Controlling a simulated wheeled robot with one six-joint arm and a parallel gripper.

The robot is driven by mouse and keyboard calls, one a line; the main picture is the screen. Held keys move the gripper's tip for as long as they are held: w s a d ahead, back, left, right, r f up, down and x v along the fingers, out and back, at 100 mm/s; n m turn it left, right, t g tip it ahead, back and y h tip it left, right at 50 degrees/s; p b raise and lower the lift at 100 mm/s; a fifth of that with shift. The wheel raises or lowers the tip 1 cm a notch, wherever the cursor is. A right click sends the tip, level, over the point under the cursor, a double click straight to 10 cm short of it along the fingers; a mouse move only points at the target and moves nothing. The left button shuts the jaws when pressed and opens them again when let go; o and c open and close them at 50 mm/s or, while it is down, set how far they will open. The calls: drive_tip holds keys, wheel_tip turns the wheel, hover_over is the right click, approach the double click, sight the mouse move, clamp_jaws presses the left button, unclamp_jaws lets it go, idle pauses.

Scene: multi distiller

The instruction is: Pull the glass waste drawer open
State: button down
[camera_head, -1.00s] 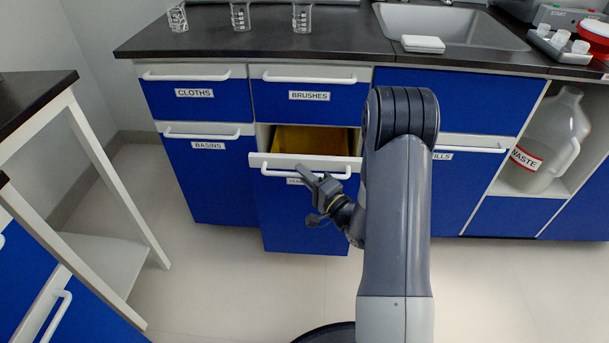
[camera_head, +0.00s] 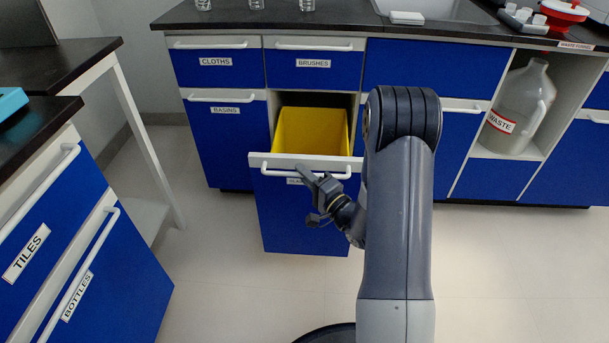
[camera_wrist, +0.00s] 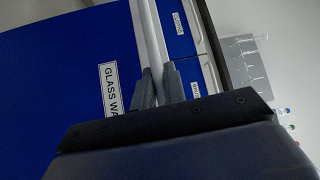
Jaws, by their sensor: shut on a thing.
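The glass waste drawer (camera_head: 300,215) is a blue-fronted drawer below the one labelled BRUSHES, and it stands well out from the counter. A yellow bin (camera_head: 311,132) shows inside it. My gripper (camera_head: 306,176) is shut on the drawer's white bar handle (camera_head: 268,171) and hides part of the label in the head view. In the wrist view the fingers (camera_wrist: 158,88) close around the white handle (camera_wrist: 150,35), beside the GLASS WASTE label (camera_wrist: 110,88), whose end is hidden by my gripper.
Shut drawers labelled CLOTHS (camera_head: 215,66), BASINS (camera_head: 228,125) and BRUSHES (camera_head: 312,68) surround it. A waste jug (camera_head: 517,110) stands in an open bay at right. A side bench (camera_head: 95,250) with TILES and BOTTLES drawers is at left. The floor before the drawer is clear.

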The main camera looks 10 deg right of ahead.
drive_tip(key=c, duration=1.5)
unclamp_jaws()
drive_tip(key=p+v, duration=0.1)
drive_tip(key=v, duration=0.9)
drive_tip(key=shift+s+d+p, duration=0.2)
drive_tip(key=shift+s+p, duration=0.15)
drive_tip(key=shift+s, duration=0.05)
drive_tip(key=shift+w, duration=0.1)
drive_tip(key=b+x, duration=0.1)
drive_tip(key=x, duration=0.9)
drive_tip(key=shift+a+f+b, duration=0.1)
drive_tip(key=shift+b, duration=0.25)
drive_tip(key=shift+w, duration=0.45)
